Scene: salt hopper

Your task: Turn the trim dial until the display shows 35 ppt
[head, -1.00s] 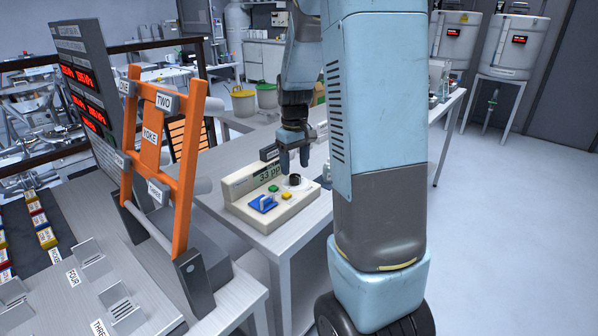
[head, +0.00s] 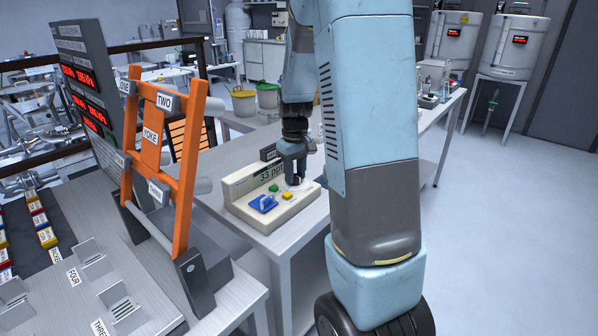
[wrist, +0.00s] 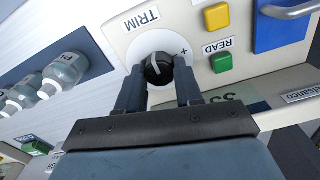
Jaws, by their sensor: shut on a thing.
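The trim dial (wrist: 158,70) is a black knob with a pale pointer mark, on a white disc beside the TRIM label in the wrist view. My gripper (wrist: 160,82) points down at it, with its two fingers closed on either side of the knob. In the head view my gripper (head: 293,178) covers the dial. The cream control box (head: 243,208) stands on the grey table. Its display (head: 270,174) reads 33 ppt in the head view; in the wrist view the display (wrist: 240,92) is mostly hidden by my gripper.
An orange YOKE frame (head: 188,150) stands left of the box. Small bottles (wrist: 67,68) stand close by. The floor at right is clear.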

